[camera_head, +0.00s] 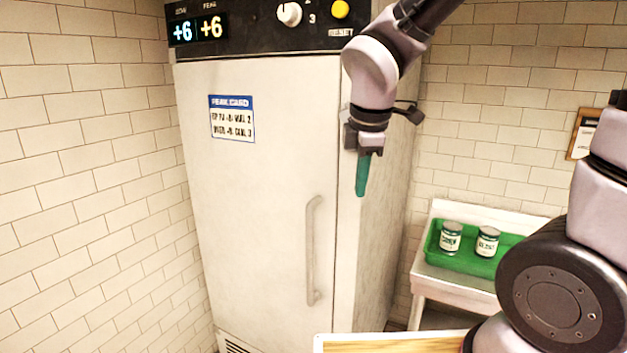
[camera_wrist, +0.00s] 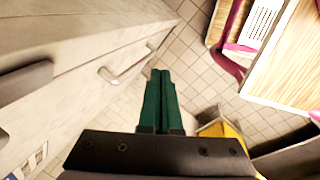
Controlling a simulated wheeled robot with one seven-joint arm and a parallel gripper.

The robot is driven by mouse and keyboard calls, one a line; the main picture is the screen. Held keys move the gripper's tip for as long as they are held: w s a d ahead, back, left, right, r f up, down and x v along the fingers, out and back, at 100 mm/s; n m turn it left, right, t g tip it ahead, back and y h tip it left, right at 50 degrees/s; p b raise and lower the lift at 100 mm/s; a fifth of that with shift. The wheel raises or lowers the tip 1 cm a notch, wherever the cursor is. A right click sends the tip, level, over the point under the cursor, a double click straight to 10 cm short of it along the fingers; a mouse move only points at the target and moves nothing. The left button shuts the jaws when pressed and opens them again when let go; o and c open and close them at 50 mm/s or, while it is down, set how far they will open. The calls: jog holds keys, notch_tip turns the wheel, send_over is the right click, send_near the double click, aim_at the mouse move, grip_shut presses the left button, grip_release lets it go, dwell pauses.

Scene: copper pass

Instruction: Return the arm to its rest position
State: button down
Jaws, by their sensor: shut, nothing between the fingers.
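My gripper (camera_head: 362,190) hangs fingers-down in front of the right side of the white fridge in the head view. Its two green fingers are pressed together and hold nothing. The shut fingers also show in the wrist view (camera_wrist: 160,75), pointing past the fridge handle toward the tiled floor. My arm reaches up from the gripper to the top edge of the head view, bent at the wrist. The gripper looks apart from the fridge.
The fridge (camera_head: 260,220) is closed, with a vertical handle (camera_head: 312,250), a label card (camera_head: 232,119), a knob (camera_head: 289,14) and a yellow button (camera_head: 340,9). Displays read +6 and +6. A green tray (camera_head: 470,262) with two jars stands right. Wooden-topped furniture (camera_wrist: 280,60) shows in the wrist view.

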jog(key=s+d+r+m+t+y, duration=0.1)
jog(key=d+r+m+t, duration=0.1)
jog(key=d+r+m, duration=0.4)
jog(key=s+d+r+m+t, duration=0.2)
jog(key=d+r+m, duration=0.5)
jog(key=m, duration=0.9)
jog(key=d, duration=0.2)
jog(key=shift+s+d+m+y, duration=0.2)
jog(key=shift+d+m+y, duration=0.2)
jog(key=shift+w+r, duration=0.1)
jog(key=shift+r, duration=0.05)
